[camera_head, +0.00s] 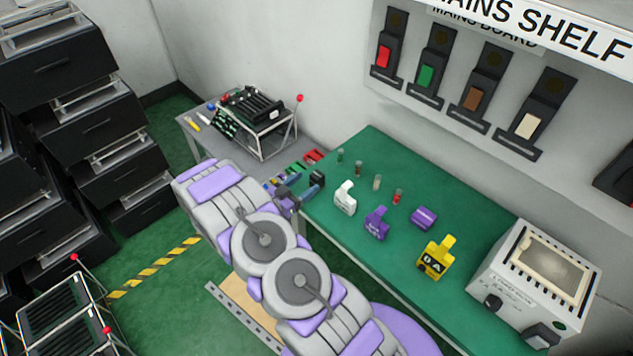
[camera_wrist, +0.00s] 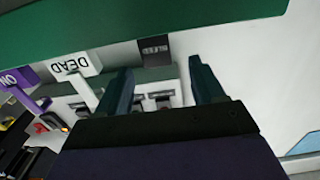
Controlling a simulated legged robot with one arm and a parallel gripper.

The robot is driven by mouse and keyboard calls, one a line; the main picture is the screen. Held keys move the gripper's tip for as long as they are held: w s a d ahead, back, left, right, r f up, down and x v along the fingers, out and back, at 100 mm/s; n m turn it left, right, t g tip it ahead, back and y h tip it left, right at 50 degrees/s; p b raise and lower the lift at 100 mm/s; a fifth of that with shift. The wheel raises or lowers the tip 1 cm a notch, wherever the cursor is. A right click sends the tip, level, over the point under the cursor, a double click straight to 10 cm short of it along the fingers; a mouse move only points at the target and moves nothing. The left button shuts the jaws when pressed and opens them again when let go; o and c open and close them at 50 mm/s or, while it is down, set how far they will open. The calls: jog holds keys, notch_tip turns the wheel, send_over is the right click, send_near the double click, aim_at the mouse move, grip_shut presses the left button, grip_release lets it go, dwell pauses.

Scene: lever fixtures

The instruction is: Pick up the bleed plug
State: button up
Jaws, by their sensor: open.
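A small dark grey block (camera_wrist: 156,50) with pale lettering shows in the wrist view, which is upside down. It looks like the bleed plug, but I cannot read its lettering surely. It stands at the near edge of the green bench top and shows as a dark block (camera_head: 317,179) in the head view. My gripper (camera_wrist: 160,68) is open, with its two dark fingers apart and the block seen between and beyond their tips. Nothing is held. In the head view my gripper (camera_head: 290,197) is at the bench's left end, close beside the block; contact cannot be told.
A white DEAD tag (camera_head: 345,198) and a purple tag (camera_head: 376,223) stand to the right. Several small cylinders stand behind them. A yellow tag (camera_head: 436,259) and a grey box unit (camera_head: 530,277) are further right. A grey side table (camera_head: 190,122) with a rack is at left.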

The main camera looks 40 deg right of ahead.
aim_at(313, 178)
jog(key=shift+w+d+r+b, duration=0.1)
jog(key=shift+d+b, duration=0.25)
jog(key=shift+d, duration=1.15)
jog(key=shift+w+d+b, duration=0.1)
jog(key=shift+d+b, duration=0.25)
jog(key=shift+d, duration=1.1)
jog(key=c, duration=1.1)
